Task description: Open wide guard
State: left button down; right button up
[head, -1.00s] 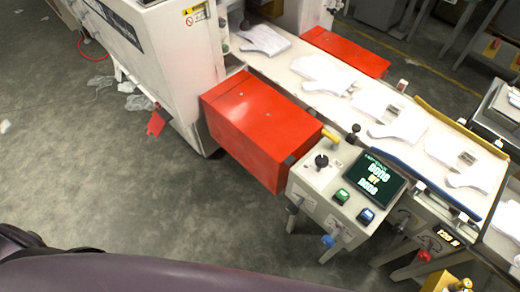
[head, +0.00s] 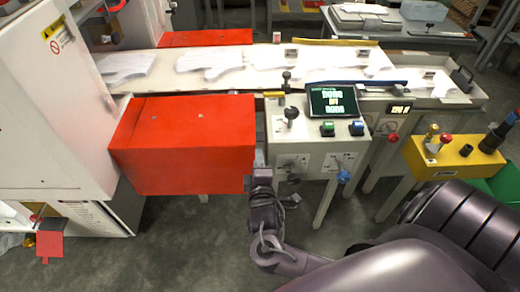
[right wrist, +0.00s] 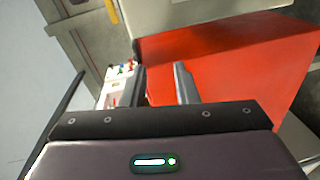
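A wide red box-shaped guard (head: 182,145) is on the front of the conveyor line, left of the control box. A second red guard (head: 205,38) stands on the far side of the belt. My right gripper (head: 261,160) is at the near right edge of the front guard, between it and the control box. In the right wrist view its fingers (right wrist: 162,84) are apart with nothing clearly between them, and the red guard (right wrist: 230,62) fills the area beyond and to the right. I cannot tell whether a finger touches it. My left gripper is not in view.
The control box (head: 312,150) with a screen (head: 334,101), buttons and levers stands close right of my gripper. White glove shapes (head: 215,62) lie along the belt. A yellow box (head: 440,157) with knobs is at right. The floor below the guard is clear.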

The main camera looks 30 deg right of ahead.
aim_at(261, 136)
jog(key=shift+n+t+h, duration=0.4)
jog(key=shift+n+h, duration=0.1)
jog(key=shift+h, duration=0.1)
jog(key=w+d, duration=0.1)
jog(key=w, duration=0.1)
jog(key=w+d+r, duration=0.1)
jog(key=w+d, duration=0.1)
jog(key=w+d+r, duration=0.1)
jog(key=w+d, duration=0.1)
jog(key=shift+w, duration=0.1)
grip_shut()
